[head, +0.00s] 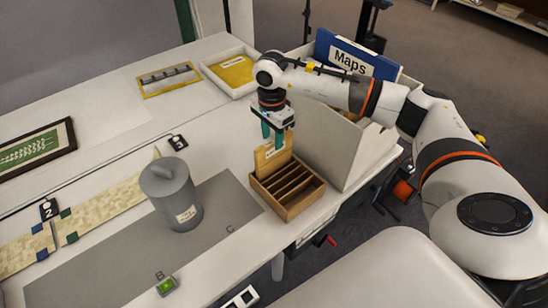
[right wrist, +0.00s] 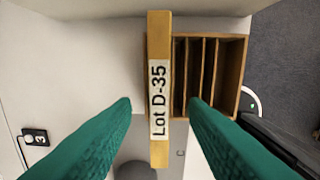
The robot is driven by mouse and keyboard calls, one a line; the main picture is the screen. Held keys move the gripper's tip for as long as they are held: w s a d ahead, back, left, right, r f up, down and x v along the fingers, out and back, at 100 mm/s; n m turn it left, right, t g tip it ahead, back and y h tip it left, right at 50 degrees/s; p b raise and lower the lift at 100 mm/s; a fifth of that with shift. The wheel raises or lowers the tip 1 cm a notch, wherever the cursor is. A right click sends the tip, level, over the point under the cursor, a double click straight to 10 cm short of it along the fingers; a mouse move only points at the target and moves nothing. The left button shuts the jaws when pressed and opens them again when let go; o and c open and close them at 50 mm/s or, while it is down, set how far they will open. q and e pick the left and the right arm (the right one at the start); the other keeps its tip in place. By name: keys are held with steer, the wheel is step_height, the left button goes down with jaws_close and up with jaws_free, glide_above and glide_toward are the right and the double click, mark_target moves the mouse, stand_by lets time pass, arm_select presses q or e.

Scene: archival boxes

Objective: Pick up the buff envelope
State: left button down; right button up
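The buff envelope (head: 268,163) stands upright at the back left slot side of a small wooden rack (head: 290,205). In the right wrist view the envelope (right wrist: 158,40) is seen nearly edge-on, with a white label reading "Lot D-35". My right gripper (head: 273,140) points down over the envelope's top. In the right wrist view its two green fingers are apart, one on each side of the envelope, with gaps visible; the gripper (right wrist: 160,104) is open. Whether the fingertips are level with the envelope is hard to tell. My left gripper is not in view.
A white box with a blue "Maps" folder (head: 355,60) stands right behind the rack. A grey lidded canister (head: 178,200) stands to the left on a grey mat (head: 115,255). A white tray (head: 210,75) holding a yellow item lies further back. The rack's other slots look empty.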

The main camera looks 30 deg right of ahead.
mark_target(274, 150)
steer(key=f, duration=0.2)
steer(key=f+p, duration=0.1)
steer(key=f, duration=0.3)
steer(key=shift+w+d+f+p, duration=0.1)
steer(key=shift+d+f+p, duration=0.05)
steer(key=shift+d+p, duration=0.15)
steer(key=shift+c, duration=0.6)
jaws_close()
